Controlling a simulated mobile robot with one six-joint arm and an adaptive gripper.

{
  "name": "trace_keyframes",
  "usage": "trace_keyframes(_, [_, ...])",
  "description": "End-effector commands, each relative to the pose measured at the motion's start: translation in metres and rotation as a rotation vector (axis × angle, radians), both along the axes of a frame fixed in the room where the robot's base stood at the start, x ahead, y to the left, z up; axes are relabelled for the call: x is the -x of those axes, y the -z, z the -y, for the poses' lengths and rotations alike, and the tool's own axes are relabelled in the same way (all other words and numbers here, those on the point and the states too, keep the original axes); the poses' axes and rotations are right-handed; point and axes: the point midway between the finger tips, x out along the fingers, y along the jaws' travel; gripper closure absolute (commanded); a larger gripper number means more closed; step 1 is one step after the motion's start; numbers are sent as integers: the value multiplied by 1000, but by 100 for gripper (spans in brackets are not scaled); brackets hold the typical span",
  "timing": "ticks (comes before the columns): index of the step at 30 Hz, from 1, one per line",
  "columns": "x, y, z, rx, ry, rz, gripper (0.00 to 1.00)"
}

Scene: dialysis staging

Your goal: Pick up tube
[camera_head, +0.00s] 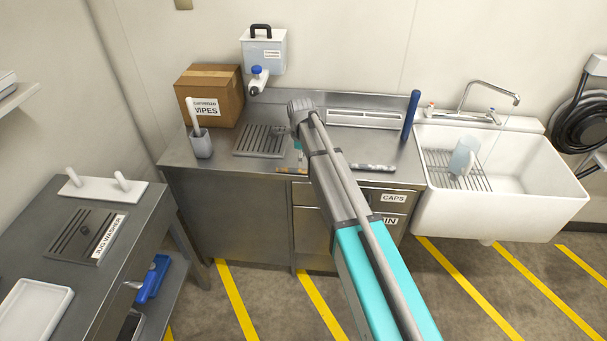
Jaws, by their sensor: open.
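A thin pale tube-like item with dark marks (373,167) lies flat on the steel counter near its front edge, right of my arm. I cannot tell for certain whether it is the tube. A dark blue upright cylinder (411,115) stands at the counter's right end. My arm reaches over the counter from the lower right. My gripper (299,158) hangs below the wrist at the counter's front, left of the pale item and apart from it. It is open, but my arm hides most of it, and nothing shows held in it.
The steel counter (225,158) carries a cardboard wipes box (210,92), a grey cup (201,144) and a drain grille (262,140). A white sink (505,205) with a jug (463,156) adjoins on the right. A jug-washer bench (125,225) stands left. Striped floor is clear in front.

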Motion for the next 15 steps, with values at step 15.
trace_keyframes(15, [0, 9, 0, 0, 0, 0, 34])
